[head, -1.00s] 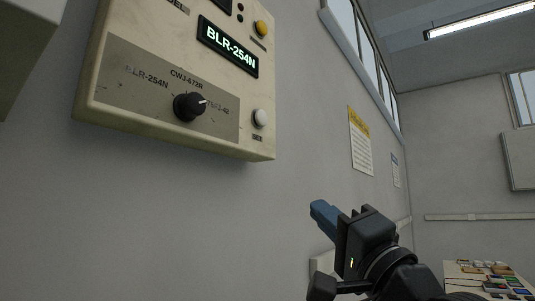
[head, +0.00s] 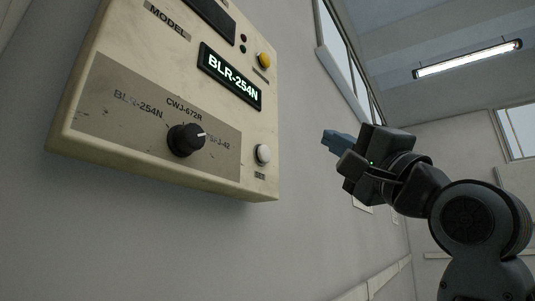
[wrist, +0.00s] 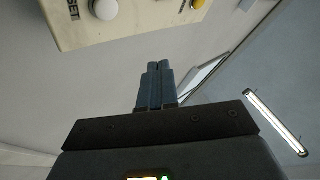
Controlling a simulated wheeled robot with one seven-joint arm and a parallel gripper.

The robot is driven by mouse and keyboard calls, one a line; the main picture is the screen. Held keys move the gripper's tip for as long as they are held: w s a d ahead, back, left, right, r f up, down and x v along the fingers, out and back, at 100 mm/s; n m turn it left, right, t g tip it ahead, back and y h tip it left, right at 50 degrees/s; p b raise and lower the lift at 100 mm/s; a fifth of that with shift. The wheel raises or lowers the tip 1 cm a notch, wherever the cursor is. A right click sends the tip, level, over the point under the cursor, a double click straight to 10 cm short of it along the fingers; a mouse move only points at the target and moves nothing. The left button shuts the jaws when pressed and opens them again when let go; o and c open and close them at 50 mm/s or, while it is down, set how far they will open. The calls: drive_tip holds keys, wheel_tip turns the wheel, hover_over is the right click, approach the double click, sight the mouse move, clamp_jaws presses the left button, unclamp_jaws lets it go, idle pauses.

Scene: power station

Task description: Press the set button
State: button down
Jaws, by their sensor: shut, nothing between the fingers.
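The cream control panel (head: 215,185) hangs on the wall at the left of the head view. Its white round button (head: 263,153) is at the lower right, with a small label under it. In the wrist view the white button (wrist: 103,9) is at the top left beside the label "SET" (wrist: 71,10). My gripper (head: 328,139) is right of the panel, its blue fingers pointing left toward it and apart from the button. In the wrist view the fingers (wrist: 159,67) are together and hold nothing.
The panel also has a black knob (head: 186,139), a lit display reading "BLR-254N" (head: 230,77) and a yellow button (head: 265,60). Windows (head: 350,65) and a ceiling lamp (head: 468,58) are at the right. The space between gripper and panel looks clear.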

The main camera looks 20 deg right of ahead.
sight(265, 154)
drive_tip(key=w+a, duration=0.5)
drive_tip(key=w, duration=0.2)
drive_tip(key=shift+b, duration=0.3)
drive_tip(key=shift+w+a, duration=0.1)
drive_tip(key=shift+a, duration=0.05)
idle(1.9)
